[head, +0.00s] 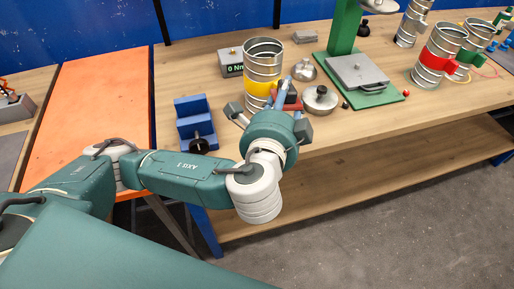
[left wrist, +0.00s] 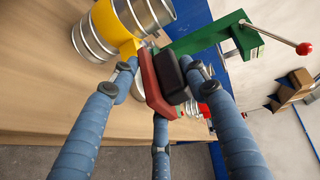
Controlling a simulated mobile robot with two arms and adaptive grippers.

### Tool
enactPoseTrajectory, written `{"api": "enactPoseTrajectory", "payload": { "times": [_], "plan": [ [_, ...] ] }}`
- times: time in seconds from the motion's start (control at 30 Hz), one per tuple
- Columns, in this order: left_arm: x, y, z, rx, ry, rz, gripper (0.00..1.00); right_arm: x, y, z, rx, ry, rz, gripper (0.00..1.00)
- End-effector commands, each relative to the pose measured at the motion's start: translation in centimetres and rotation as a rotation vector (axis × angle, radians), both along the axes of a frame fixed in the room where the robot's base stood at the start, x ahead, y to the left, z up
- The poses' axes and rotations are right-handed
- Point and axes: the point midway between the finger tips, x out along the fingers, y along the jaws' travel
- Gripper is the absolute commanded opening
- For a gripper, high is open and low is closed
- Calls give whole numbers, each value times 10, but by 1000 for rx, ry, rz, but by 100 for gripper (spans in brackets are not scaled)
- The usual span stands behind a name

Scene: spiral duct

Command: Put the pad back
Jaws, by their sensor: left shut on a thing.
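My left gripper (head: 281,97) has blue fingers shut on a red piece with a black block beside it, which I take to be the pad (left wrist: 170,68). In the left wrist view the fingers (left wrist: 160,85) close around it from several sides. In the head view the pad is mostly hidden, with only a little red (head: 293,99) showing. The gripper is just in front of a spiral duct (head: 264,58) with a yellow band (head: 257,88). I cannot tell whether the pad touches the band. My right gripper is not in view.
A green press stand (head: 345,25) with a grey plate (head: 358,70) stands to the right. A round metal lid (head: 320,97) lies close right of the gripper. A blue fixture (head: 195,122) is at the left, and a 0 Nm display (head: 234,69) behind. Banded ducts (head: 437,55) stand far right.

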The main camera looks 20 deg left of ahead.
Motion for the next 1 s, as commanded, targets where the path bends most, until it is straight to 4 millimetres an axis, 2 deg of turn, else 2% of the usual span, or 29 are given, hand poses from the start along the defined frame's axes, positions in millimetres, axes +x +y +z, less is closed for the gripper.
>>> {"api": "enactPoseTrajectory", "payload": {
  "times": [0.2,0.3,0.43,0.57,0.9,1.0],
  "plan": [
    [-13,37,41,8,-147,58,14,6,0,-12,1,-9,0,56],
    [-19,49,54,18,-190,89,14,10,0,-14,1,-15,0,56],
    [-23,58,55,29,-214,113,14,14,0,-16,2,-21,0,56],
    [-23,59,28,38,-216,114,14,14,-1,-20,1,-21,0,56],
    [-23,59,-60,36,-217,112,14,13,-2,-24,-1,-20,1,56],
    [-23,58,-78,32,-218,112,14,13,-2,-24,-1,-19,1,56]
  ]
}}
